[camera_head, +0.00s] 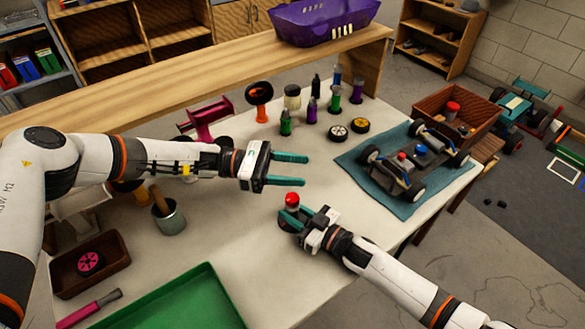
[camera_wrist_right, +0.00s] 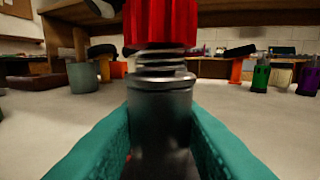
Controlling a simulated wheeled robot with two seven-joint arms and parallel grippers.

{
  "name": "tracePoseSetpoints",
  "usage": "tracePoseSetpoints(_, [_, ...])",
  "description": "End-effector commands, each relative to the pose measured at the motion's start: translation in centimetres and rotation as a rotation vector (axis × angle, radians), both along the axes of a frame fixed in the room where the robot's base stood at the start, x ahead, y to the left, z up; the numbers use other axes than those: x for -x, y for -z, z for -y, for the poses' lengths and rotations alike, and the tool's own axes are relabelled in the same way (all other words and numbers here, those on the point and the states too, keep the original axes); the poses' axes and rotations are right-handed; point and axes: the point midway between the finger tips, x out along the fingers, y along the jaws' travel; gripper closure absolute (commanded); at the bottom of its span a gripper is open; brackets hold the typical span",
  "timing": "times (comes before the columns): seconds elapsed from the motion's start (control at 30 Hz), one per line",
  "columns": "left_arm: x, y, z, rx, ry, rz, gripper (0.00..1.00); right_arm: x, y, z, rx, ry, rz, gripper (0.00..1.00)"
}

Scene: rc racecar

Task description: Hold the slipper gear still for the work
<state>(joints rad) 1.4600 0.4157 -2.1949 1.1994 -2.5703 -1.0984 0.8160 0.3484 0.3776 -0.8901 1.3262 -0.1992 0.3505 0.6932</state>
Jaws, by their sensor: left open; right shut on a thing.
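A red ribbed cap (camera_head: 292,199) tops a threaded metal part near the table's front edge. In the right wrist view the red cap (camera_wrist_right: 160,22) sits above a coil-like thread and a grey metal cylinder (camera_wrist_right: 160,105). My right gripper (camera_head: 293,216) is shut on this upright part, with a teal finger on each side. I cannot tell if it is the slipper gear. A pink wheel-like piece (camera_head: 89,262) lies in a brown tray at left. My left gripper (camera_head: 306,170) is open and empty, behind the red-capped part.
An RC car chassis (camera_head: 411,168) sits on a teal mat (camera_head: 352,178) at right. Bottles (camera_head: 312,110), two wheels (camera_head: 338,132), a metal cup (camera_head: 169,219) and a green tray (camera_head: 190,305) stand around. The table between the cup and the red-capped part is clear.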

Motion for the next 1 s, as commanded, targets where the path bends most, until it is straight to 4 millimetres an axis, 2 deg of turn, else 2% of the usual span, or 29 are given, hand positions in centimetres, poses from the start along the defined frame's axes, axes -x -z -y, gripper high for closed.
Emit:
tracePoseSetpoints(0.27, [0.0,0.0,0.0,0.0,0.0,0.0,0.48,0.0,0.0,0.0,0.0,0.0,0.0,0.95])
tracePoseSetpoints(0.3, [0.0,0.0,0.0,0.0,0.0,0.0,0.48,0.0,0.0,0.0,0.0,0.0,0.0,0.67])
tracePoseSetpoints(0.43, [0.0,0.0,0.0,0.0,0.0,0.0,0.48,0.0,0.0,0.0,0.0,0.0,0.0,0.46])
tracePoseSetpoints(0.77, [0.0,0.0,0.0,0.0,0.0,0.0,0.48,0.2,0.0,0.2,0.0,0.0,0.0,0.45])
tracePoseSetpoints(0.87, [0.0,0.0,0.0,0.0,0.0,0.0,0.48,0.7,0.1,1.0,0.001,0.001,-0.001,0.45])
tracePoseSetpoints(1.0, [0.0,0.0,0.0,0.0,0.0,0.0,0.48,2.4,0.1,3.1,0.002,0.0,-0.002,0.45])
